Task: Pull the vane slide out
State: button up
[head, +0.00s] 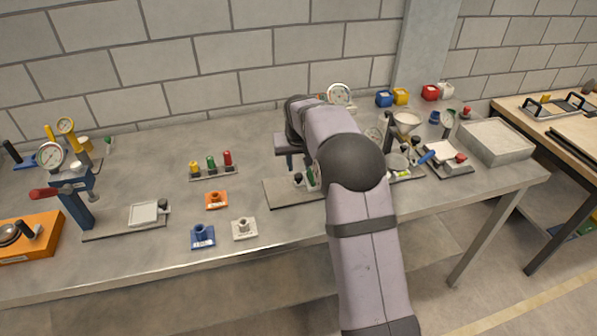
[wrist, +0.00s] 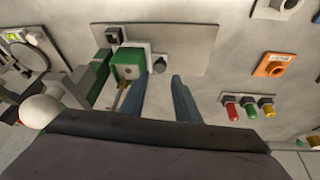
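My gripper (wrist: 159,82) shows in the wrist view as two blue-grey fingers, spread apart with nothing visibly held between them. A small dark knob (wrist: 159,64) on a light mount lies just beyond the fingertips, about in line with the gap; contact cannot be told. No part is clearly identifiable as the vane slide.
An orange block (head: 216,200), a blue block (head: 202,236) and a white block (head: 244,229) lie left of the plate. A rack with yellow, green and red knobs (head: 213,174) stands behind them. A funnel stand (head: 406,122) and a sand tray (head: 495,143) are at right.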

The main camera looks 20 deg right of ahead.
aim_at(298, 176)
jog(key=shift+p+x, duration=1.5)
jog(key=shift+x, duration=2.15)
